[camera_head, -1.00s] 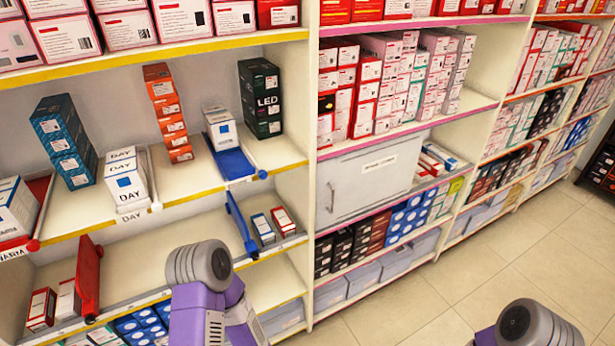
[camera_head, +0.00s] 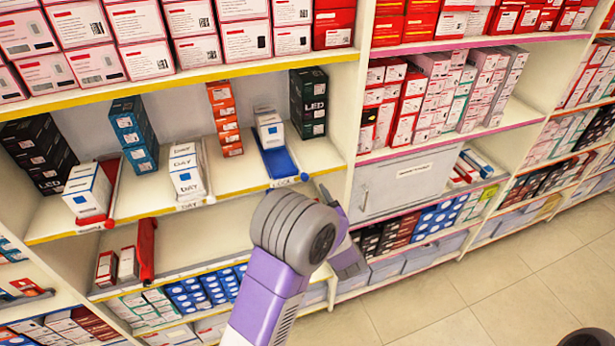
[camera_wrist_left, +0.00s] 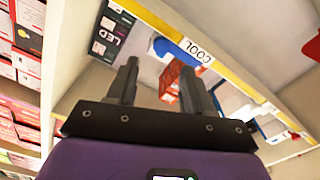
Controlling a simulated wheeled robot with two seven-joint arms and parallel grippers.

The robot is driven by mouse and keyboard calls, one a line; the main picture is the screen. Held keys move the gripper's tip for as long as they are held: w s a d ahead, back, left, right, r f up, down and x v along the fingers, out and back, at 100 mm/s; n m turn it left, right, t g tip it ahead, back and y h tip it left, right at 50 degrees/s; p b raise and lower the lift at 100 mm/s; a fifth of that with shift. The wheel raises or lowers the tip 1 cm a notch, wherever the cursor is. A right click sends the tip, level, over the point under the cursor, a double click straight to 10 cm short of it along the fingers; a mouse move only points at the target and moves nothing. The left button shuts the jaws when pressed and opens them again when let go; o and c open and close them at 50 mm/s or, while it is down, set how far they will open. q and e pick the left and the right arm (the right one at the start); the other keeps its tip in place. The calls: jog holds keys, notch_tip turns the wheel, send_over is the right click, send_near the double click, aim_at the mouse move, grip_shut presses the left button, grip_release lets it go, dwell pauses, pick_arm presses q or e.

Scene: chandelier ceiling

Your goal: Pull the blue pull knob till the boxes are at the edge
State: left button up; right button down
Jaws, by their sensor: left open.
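The blue pull knob (camera_head: 304,177) is at the front edge of a blue pusher tray (camera_head: 280,162) on the upper open shelf. The white-and-blue boxes (camera_head: 269,127) stand at the back of that tray, away from the shelf's front edge. My left gripper (camera_head: 325,191) is just right of the knob and in front of the shelf, partly hidden by my own wrist. In the left wrist view the gripper (camera_wrist_left: 159,66) is open and empty, with the blue tray (camera_wrist_left: 165,47) ahead between its fingers. My right gripper is out of view.
Black LED boxes (camera_head: 309,103) stand right of the tray and orange boxes (camera_head: 226,120) left of it. White DAY boxes (camera_head: 187,172) and a red pusher (camera_head: 146,250) are farther left. A shelf upright (camera_head: 361,80) rises at the right. The floor (camera_head: 500,290) is clear.

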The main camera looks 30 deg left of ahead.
aim_at(305, 179)
pick_arm(q)
jog(key=x, duration=0.6)
jog(key=shift+w+a+f+p, duration=0.15)
jog(key=shift+w+a+p, duration=0.1)
jog(key=shift+p, duration=0.15)
grip_shut()
